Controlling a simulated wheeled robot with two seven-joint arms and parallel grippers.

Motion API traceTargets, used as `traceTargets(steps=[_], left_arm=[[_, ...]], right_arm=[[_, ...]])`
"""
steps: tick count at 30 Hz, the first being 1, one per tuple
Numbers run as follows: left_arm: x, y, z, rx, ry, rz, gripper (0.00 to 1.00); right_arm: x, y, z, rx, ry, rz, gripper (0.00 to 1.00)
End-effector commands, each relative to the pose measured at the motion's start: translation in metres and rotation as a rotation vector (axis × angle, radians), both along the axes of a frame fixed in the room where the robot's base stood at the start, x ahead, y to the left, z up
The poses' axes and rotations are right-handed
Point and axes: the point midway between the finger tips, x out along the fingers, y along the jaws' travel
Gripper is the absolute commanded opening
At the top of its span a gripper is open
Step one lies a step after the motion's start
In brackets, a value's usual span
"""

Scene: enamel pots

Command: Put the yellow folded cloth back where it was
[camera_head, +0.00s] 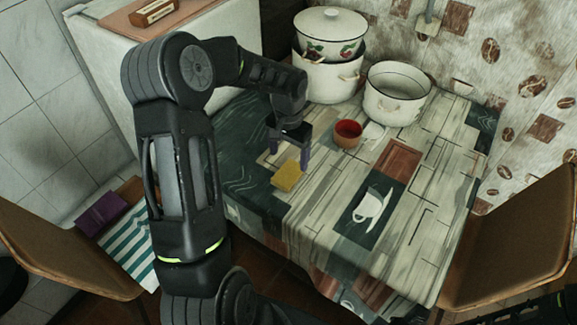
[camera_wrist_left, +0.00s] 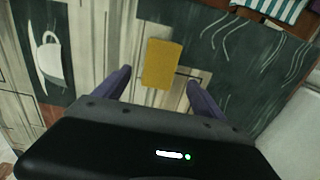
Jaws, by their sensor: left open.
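The yellow folded cloth (camera_head: 287,176) lies flat on the patterned tablecloth (camera_head: 320,215), near the left side of the table. My left gripper (camera_head: 288,159) is open above the table, close to the cloth. In the left wrist view the yellow folded cloth (camera_wrist_left: 161,64) shows just beyond and between the two purple fingertips (camera_wrist_left: 158,78) and is not held. My right gripper does not show clearly; only a dark part of my body is at the bottom right of the head view.
A red cup (camera_head: 347,134) stands right of my left gripper. A white pot (camera_head: 397,94) and stacked lidded pots (camera_head: 329,55) stand at the back. Brown chairs (camera_head: 515,240) flank the table. A purple cloth (camera_head: 101,214) and striped cloth (camera_head: 133,243) lie at left. The table's front is clear.

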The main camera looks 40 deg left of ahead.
Motion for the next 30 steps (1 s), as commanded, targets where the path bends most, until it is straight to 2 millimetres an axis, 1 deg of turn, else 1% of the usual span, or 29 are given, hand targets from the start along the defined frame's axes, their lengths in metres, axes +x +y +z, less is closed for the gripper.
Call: traceTargets(steps=[1, 3, 6, 9, 13, 30], left_arm=[[0.001, 0.001, 0.011, 0.002, -0.005, 0.002, 0.8], [0.001, 0.001, 0.025, 0.002, -0.005, 0.001, 0.8], [0.001, 0.0, 0.04, 0.001, -0.003, 0.0, 0.8], [0.0, 0.0, 0.048, 0.001, -0.001, 0.001, 0.8], [0.0, 0.0, 0.053, 0.0, 0.0, 0.001, 0.8], [0.0, 0.0, 0.052, 0.0, 0.001, 0.001, 0.8]], right_arm=[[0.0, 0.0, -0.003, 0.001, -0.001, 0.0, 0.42], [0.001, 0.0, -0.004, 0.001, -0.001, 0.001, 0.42], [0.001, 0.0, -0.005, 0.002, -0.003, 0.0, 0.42], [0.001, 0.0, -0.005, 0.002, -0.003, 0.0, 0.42], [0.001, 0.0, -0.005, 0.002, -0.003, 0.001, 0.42], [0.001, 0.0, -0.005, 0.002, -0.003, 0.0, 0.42]])
